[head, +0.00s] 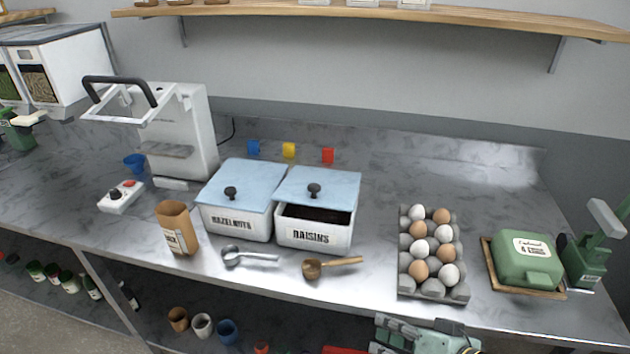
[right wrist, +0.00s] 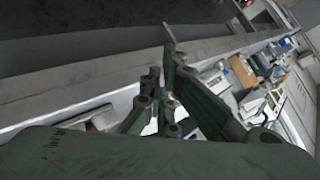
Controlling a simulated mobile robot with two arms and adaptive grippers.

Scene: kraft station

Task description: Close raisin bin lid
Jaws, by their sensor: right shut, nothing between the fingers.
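The raisin bin (head: 312,236) is a white box labelled "RAISINS" on the metal counter. Its light blue lid (head: 330,186) with a dark knob is set back, so a dark opening with raisins shows along the front. My right gripper (head: 384,334) is at the bottom edge of the head view, in front of and below the counter edge, well apart from the bin. It is shut and empty. Its dark green fingers (right wrist: 164,80) also show in the right wrist view, where the bin cannot be made out. My left gripper is not in view.
A hazelnut bin (head: 236,223) with its lid on stands left of the raisin bin. A metal scoop (head: 250,257) and a wooden-handled scoop (head: 334,266) lie in front. An egg tray (head: 432,290) stands to the right. A brown container (head: 176,228) stands at left.

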